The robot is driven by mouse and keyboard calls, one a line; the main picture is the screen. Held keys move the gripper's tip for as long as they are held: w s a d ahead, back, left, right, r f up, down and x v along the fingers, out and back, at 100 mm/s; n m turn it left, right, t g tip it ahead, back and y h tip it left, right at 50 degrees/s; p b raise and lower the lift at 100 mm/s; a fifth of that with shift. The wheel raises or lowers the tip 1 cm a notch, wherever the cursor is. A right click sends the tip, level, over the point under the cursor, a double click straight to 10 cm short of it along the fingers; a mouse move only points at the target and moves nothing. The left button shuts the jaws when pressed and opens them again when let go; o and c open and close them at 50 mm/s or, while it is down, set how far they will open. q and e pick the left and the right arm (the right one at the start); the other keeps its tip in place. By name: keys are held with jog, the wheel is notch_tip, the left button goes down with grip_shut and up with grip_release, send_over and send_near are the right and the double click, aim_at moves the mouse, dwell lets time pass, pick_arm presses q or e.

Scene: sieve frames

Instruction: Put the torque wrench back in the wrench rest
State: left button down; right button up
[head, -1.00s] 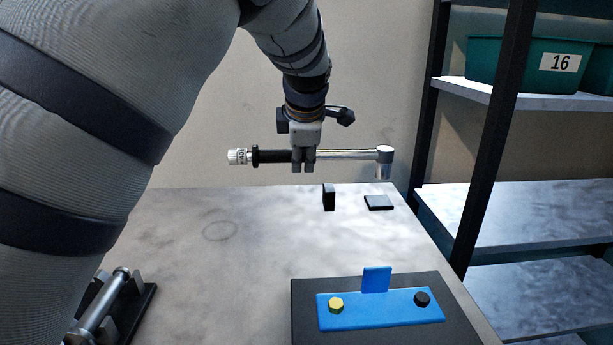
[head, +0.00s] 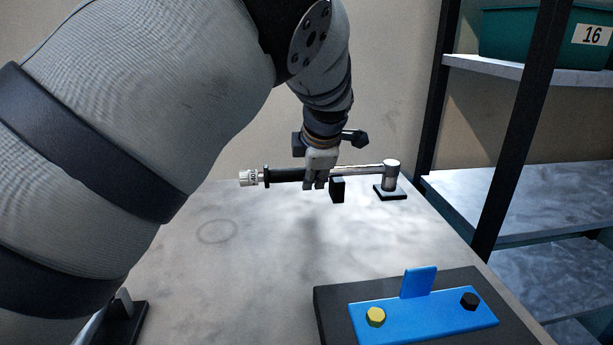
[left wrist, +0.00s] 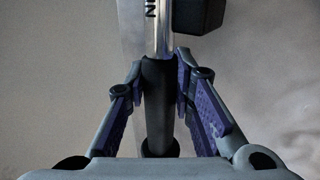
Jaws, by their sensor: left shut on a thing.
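The torque wrench (head: 360,169) has a silver shaft, a black handle and a silver end knob. It is level, head to the right. My left gripper (head: 314,186), pointing down, is shut on its black handle, which also shows between the fingers in the left wrist view (left wrist: 160,105). The wrench rest seems to be an upright dark block (head: 337,191) and a flat dark pad (head: 380,194) on the table. The wrench head appears over the pad; contact is unclear. In the left wrist view the dark block (left wrist: 199,12) lies right of the shaft, apart from it. My right gripper is out of view.
A dark base with a blue plate (head: 415,318), a yellow bolt (head: 375,317) and a black bolt (head: 469,301) stands at the front right. A dark holder (head: 124,322) is partly hidden at front left. Shelving (head: 510,160) stands right. The table middle (head: 270,255) is clear.

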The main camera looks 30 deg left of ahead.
pick_arm(q)
jog(key=shift+w+d+r, duration=0.1)
jog(key=shift+d, duration=0.1)
jog(key=c, duration=1.4)
grip_release()
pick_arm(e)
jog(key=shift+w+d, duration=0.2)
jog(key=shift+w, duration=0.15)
pick_arm(q)
jog(key=shift+f, duration=0.4)
jog(key=p+v, duration=0.1)
jog(key=v, duration=1.1)
jog(key=shift+d, duration=0.3)
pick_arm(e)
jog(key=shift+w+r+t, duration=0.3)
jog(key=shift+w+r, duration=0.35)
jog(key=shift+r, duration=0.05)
